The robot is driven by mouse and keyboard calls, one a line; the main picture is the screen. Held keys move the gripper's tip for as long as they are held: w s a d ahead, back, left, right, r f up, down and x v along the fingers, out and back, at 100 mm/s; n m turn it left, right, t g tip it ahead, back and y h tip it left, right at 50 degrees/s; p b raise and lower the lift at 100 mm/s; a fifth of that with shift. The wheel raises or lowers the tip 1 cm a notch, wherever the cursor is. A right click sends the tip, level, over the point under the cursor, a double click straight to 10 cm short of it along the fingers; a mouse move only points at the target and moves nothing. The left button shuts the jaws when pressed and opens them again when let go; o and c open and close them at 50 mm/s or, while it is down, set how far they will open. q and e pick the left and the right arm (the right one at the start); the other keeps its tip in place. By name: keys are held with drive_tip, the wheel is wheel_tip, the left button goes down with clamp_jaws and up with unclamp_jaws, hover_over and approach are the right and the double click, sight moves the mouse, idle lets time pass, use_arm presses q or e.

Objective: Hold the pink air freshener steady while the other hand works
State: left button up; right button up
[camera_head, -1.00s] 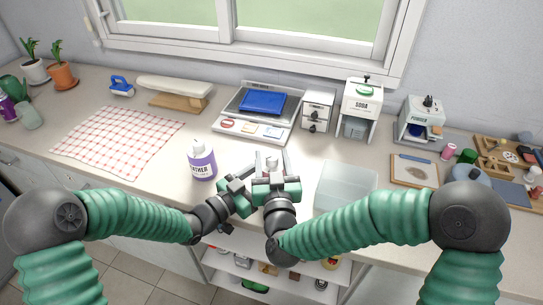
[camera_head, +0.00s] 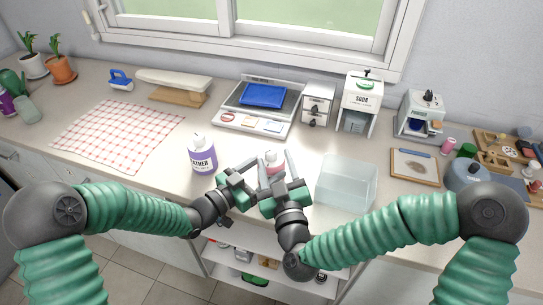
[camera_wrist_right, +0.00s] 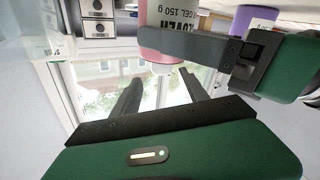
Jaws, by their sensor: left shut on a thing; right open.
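The pink air freshener (camera_head: 271,158) stands near the counter's front edge in the head view, mostly hidden behind my grippers. In the right wrist view its pink and white labelled body (camera_wrist_right: 165,42) shows upside down. My left gripper (camera_head: 256,171) is shut on it from the left; its dark fingers (camera_wrist_right: 205,48) lie across the label in the right wrist view. My right gripper (camera_head: 278,168) is open in front of the air freshener. Its two fingers are apart with nothing between them in the right wrist view (camera_wrist_right: 163,90).
A clear bin (camera_head: 346,184) is close on the right. The checked cloth (camera_head: 118,136) is flat at left.

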sight(277, 155)
drive_tip(key=y, duration=0.1)
drive_tip(key=w+y, duration=0.1)
drive_tip(key=y, duration=0.1)
drive_tip(key=w+n+g+y, duration=0.1)
drive_tip(key=y, duration=0.1)
drive_tip(key=shift+r, duration=0.4)
drive_tip(key=s+d+f+n+g+y, duration=0.2)
drive_tip(key=s+d+n+g+y, duration=0.2)
drive_tip(key=d+g+y, duration=0.4)
drive_tip(key=w+a, duration=0.2)
drive_tip(key=a, duration=0.1)
drive_tip(key=w+a+h, duration=0.1)
drive_tip(key=w+a, duration=0.1)
drive_tip(key=a, duration=0.1)
drive_tip(key=w+a+t+h, duration=0.1)
drive_tip(key=w+a, duration=0.1)
drive_tip(key=shift+w+a, duration=0.4)
clamp_jaws()
